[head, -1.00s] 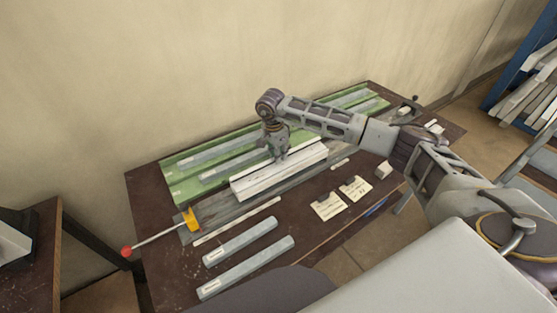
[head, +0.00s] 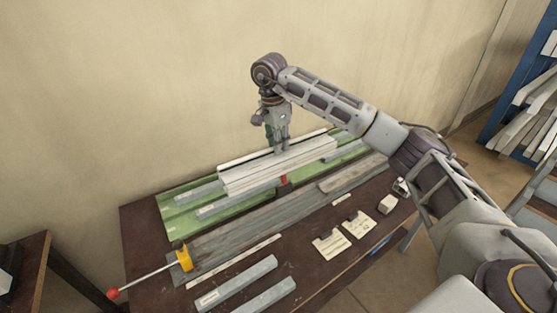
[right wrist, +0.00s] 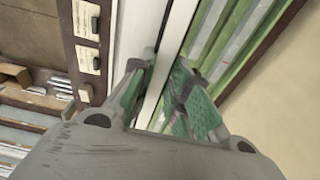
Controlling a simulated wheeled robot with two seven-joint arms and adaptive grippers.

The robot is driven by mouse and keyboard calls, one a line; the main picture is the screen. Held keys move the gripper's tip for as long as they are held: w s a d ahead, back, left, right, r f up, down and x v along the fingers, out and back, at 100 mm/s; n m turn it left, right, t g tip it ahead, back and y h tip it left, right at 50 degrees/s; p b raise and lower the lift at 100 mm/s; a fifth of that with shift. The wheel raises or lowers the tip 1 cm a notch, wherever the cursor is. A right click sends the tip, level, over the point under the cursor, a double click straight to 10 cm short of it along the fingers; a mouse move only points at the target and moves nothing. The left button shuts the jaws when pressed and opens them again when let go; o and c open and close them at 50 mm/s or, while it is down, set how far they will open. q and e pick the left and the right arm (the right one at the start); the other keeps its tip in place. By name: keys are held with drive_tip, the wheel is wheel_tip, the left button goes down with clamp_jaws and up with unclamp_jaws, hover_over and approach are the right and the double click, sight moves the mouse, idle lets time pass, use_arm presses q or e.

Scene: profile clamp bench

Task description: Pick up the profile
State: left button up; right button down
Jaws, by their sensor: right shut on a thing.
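The white profile (head: 242,180) is a long pale bar with a lengthwise slot. It appears raised above the bench, roughly level, in the head view. My right gripper (head: 278,148) points down and is shut on the profile near its middle. In the right wrist view the fingers (right wrist: 157,80) close on a white wall of the profile (right wrist: 180,25). The fingertips are partly hidden by the profile. My left gripper is not in view.
Green mats (head: 180,215) with grey bars lie along the wall. A grey clamp bed (head: 240,233) with a yellow block (head: 184,257) and a red-knobbed rod (head: 113,293) runs in front. Nearer are loose grey bars (head: 236,283) and paper cards (head: 329,244).

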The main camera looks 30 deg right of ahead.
wheel_tip(320, 180, up, 4)
drive_tip(key=shift+f, duration=0.15)
drive_tip(key=shift+r, duration=0.3)
drive_tip(key=shift+r+p, duration=0.3)
drive_tip(key=shift+r, duration=0.35)
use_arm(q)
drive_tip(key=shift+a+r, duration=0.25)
